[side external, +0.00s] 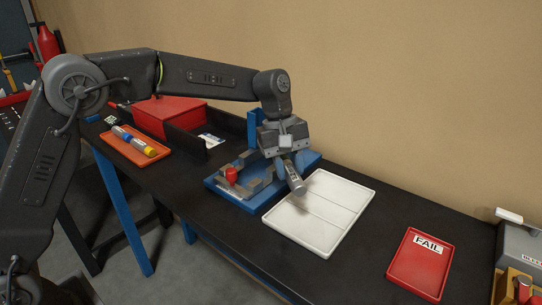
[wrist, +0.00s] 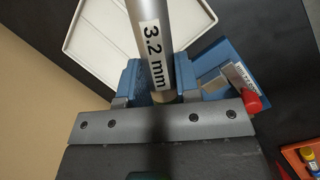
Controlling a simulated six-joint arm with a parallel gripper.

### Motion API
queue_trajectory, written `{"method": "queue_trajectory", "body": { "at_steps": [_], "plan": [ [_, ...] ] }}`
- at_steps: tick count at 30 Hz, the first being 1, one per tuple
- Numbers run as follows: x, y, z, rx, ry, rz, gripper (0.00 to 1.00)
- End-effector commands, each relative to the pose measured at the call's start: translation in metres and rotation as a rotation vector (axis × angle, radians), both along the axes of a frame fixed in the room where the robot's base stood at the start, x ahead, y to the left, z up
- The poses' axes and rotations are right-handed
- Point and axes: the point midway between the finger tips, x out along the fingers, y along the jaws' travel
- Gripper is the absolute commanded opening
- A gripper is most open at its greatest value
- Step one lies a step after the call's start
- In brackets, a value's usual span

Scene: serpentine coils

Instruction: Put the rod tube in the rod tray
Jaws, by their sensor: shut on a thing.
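A grey tube (side external: 295,182) with a white label hangs tilted from my gripper (side external: 288,157), above the blue fixture's right side and near the white tray's left edge. In the wrist view the tube (wrist: 150,22) reads "3.2 mm" and runs up from between the jaws of my gripper (wrist: 155,94), which are shut on it. An orange tray (side external: 124,150) at the left holds tubes with blue and yellow ends. A divided white tray (side external: 332,207) lies empty at the right. No label shows which one is the rod tray.
The blue fixture (side external: 226,194) has grey blocks, a red knob (side external: 231,175) and a blue upright. A red box (side external: 172,115) and a black panel (side external: 185,143) stand behind the orange tray. A red FAIL tray (side external: 420,265) lies far right, with bare black bench before it.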

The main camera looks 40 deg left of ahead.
Motion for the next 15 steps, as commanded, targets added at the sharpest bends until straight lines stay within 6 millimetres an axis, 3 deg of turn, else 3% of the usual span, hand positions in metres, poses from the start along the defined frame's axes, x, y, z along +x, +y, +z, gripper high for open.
{"method": "queue_trajectory", "body": {
  "at_steps": [6, 15],
  "plan": [
    [-0.005, -0.033, -0.001, -0.002, -0.001, 0.361, 0.0],
    [-0.008, -0.053, -0.003, -0.002, 0.001, 0.61, 0.0]
  ]
}}
